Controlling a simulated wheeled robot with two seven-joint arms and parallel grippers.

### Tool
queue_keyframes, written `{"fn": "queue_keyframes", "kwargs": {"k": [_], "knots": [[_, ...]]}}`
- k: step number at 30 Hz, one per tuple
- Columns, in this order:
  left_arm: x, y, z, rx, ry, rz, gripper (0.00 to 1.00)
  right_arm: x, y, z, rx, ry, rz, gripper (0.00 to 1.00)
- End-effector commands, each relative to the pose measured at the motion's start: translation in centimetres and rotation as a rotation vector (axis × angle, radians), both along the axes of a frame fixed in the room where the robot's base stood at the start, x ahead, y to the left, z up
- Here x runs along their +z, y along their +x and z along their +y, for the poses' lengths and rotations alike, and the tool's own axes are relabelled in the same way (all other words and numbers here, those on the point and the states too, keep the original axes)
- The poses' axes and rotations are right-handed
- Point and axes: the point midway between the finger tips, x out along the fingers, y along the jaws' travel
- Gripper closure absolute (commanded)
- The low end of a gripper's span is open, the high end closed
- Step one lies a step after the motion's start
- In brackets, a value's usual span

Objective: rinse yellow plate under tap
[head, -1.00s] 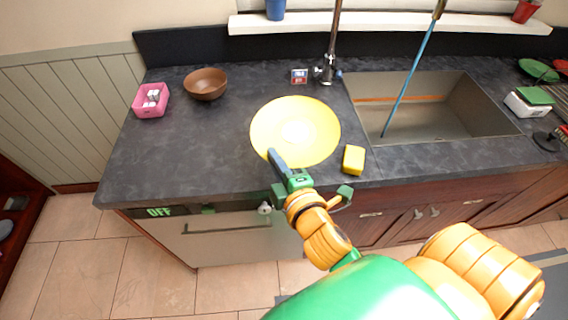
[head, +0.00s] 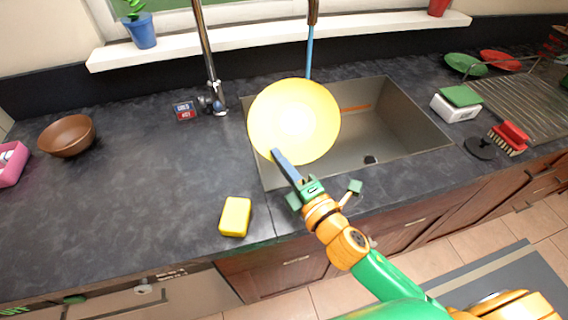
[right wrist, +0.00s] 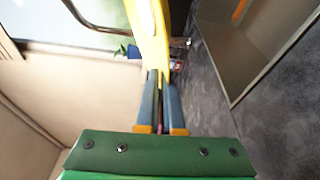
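The yellow plate (head: 294,112) is held up in the head view, in front of the sink's left part. My right gripper (head: 276,154) is shut on the plate's near edge. In the right wrist view the plate (right wrist: 150,35) shows edge-on between the two blue-grey fingers (right wrist: 160,95). The tap (head: 212,85) stands on the counter at the sink's back left, left of the plate. The sink (head: 400,125) is an empty-looking metal basin, partly hidden by the plate. My left gripper does not show.
A yellow sponge (head: 235,217) lies on the counter (head: 150,170) left of my right gripper. A blue stick (head: 309,55) rises behind the plate. A brown bowl (head: 67,136) is far left. A scale (head: 455,106), brush (head: 509,138) and dish rack (head: 520,100) stand right.

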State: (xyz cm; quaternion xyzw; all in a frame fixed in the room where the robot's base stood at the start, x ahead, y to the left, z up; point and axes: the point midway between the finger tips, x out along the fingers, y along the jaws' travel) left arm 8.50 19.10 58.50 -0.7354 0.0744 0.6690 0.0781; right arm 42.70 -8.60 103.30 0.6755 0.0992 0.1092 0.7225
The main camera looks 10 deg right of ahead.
Motion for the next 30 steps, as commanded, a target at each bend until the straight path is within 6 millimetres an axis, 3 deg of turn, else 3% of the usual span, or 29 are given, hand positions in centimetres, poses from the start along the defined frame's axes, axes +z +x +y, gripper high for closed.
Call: {"fn": "queue_keyframes", "kwargs": {"k": [21,30], "knots": [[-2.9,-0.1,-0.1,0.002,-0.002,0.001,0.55,-2.0,8.3,-5.4,-0.003,0.0,0.0,1.0],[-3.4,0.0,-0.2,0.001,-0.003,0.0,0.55,-2.3,10.0,-6.5,-0.003,0.0,0.0,1.0]]}}
